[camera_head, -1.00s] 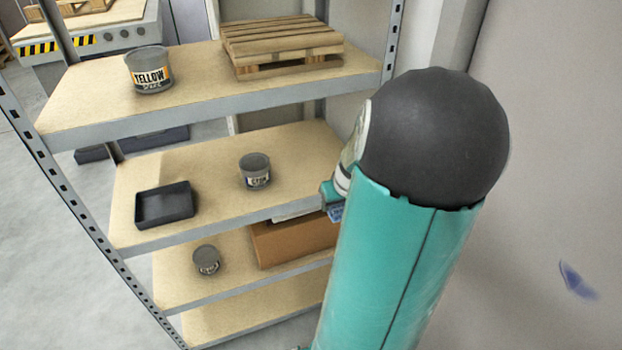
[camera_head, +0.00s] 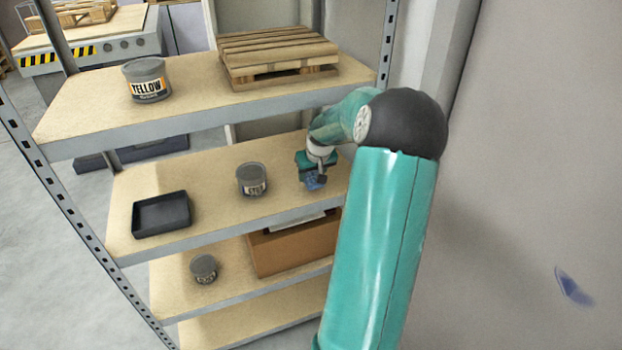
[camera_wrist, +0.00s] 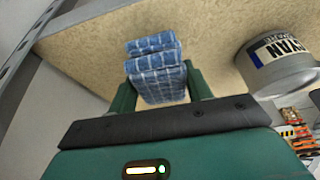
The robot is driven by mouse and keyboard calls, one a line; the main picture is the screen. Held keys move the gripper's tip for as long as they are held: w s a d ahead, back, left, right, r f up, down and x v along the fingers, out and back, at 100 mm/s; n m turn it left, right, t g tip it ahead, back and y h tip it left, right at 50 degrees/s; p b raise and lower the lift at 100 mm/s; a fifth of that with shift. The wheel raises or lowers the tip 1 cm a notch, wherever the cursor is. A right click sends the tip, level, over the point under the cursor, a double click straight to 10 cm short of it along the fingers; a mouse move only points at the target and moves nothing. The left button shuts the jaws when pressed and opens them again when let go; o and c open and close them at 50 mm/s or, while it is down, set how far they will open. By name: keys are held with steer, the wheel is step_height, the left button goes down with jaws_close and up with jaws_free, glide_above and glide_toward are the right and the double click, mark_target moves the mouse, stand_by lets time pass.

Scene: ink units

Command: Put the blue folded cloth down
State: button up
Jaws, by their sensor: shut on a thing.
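The blue folded cloth (camera_wrist: 158,80) is checked with white lines and sits between the two fingers of my gripper (camera_wrist: 160,84) in the wrist view. My gripper is shut on it. In the head view, my gripper (camera_head: 315,175) is at the right part of the second shelf from the top (camera_head: 215,205), with a bit of the blue cloth (camera_head: 315,183) showing under it. Whether the cloth touches the shelf board I cannot tell.
A grey CYAN tin (camera_head: 251,180) stands just left of my gripper; it also shows in the wrist view (camera_wrist: 278,62). A black tray (camera_head: 161,214) lies further left. The top shelf holds a YELLOW tin (camera_head: 146,80) and a wooden pallet (camera_head: 277,58). A cardboard box (camera_head: 292,250) is below.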

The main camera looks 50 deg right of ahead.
steer(key=shift+w+d, duration=0.35)
steer(key=shift+w, duration=0.35)
steer(key=shift+s+f, duration=0.1)
steer(key=shift+f, duration=1.5)
steer(key=o, duration=0.9)
steer(key=shift+f, duration=0.25)
steer(key=v, duration=0.5)
steer(key=s+a, duration=0.2)
steer(key=s, duration=0.1)
steer(key=s+a, duration=0.2)
steer(key=s, duration=0.1)
steer(key=s+a, duration=0.2)
steer(key=s, duration=0.2)
steer(key=shift+s+a, duration=0.1)
steer(key=shift+a, duration=0.15)
